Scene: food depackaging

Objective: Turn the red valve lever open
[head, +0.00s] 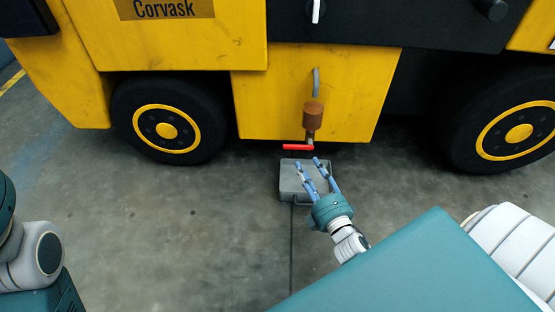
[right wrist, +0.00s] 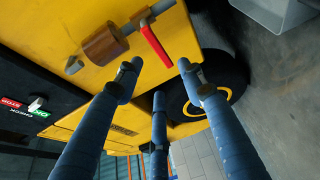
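The red valve lever (head: 298,147) points left from the lower end of a pipe under the yellow vehicle, below a brown cylindrical valve body (head: 313,116). In the right wrist view the red lever (right wrist: 155,42) lies just beyond my fingertips, beside the brown body (right wrist: 104,45). My right gripper (head: 311,163) is a little below and in front of the lever in the head view. Its blue fingers are spread and empty, as the right wrist view of the gripper (right wrist: 157,78) also shows. No contact with the lever is visible. My left gripper is out of view.
A grey metal tray (head: 287,187) stands on the floor below the valve, partly behind my right fingers. Vehicle wheels (head: 168,125) (head: 515,135) stand on both sides. The yellow panel (head: 262,105) is behind the pipe. Open concrete floor (head: 170,220) lies to the left.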

